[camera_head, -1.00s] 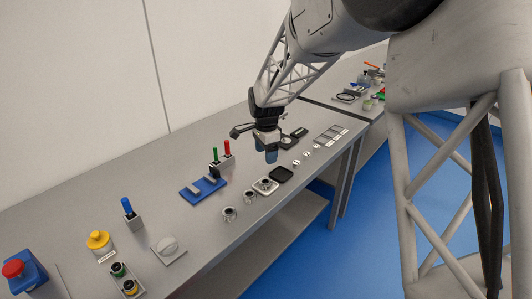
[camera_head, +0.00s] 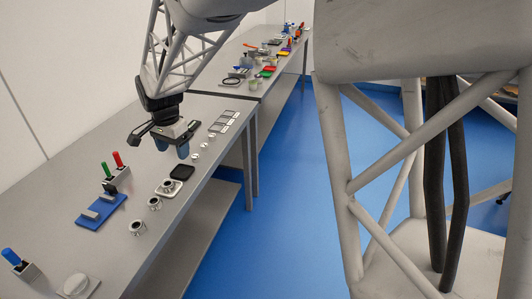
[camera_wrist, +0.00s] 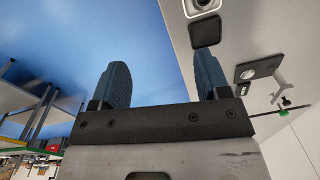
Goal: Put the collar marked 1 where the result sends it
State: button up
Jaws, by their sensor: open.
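Several metal collars stand near the table's front edge in the head view: one nearest (camera_head: 137,228), one just behind it (camera_head: 155,203), and a ring-shaped piece (camera_head: 168,187) on a pale square plate. Their marks are too small to read, so I cannot tell which is 1. A black square pad (camera_head: 182,172) lies beyond the pale plate. My gripper (camera_head: 172,146) is open and empty above the table, near the pad. In the wrist view its blue fingers (camera_wrist: 162,82) are wide apart with nothing between, and the black pad (camera_wrist: 205,30) shows beyond them.
Small round pieces (camera_head: 204,146) and a row of flat plates (camera_head: 222,121) lie further along. A blue base (camera_head: 101,211) and a holder with green and red pegs (camera_head: 116,171) stand left. A second table (camera_head: 258,83) holds clutter. Blue floor lies right.

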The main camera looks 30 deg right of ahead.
jog(key=s+d+r+n+t, duration=0.1)
jog(key=s+d+r+n, duration=0.25)
jog(key=s, duration=0.45)
jog(key=s+d+r+n, duration=0.2)
jog(key=s+r, duration=0.2)
jog(key=s, duration=0.4)
jog(key=s+d+n, duration=0.2)
jog(key=s, duration=0.7)
jog(key=s+d+f+n+t, duration=0.1)
jog(key=s+d+n, duration=0.1)
jog(key=s, duration=0.7)
jog(key=shift+s+f+n, duration=0.15)
jog(key=shift+s+n, duration=0.2)
jog(key=shift+n, duration=0.2)
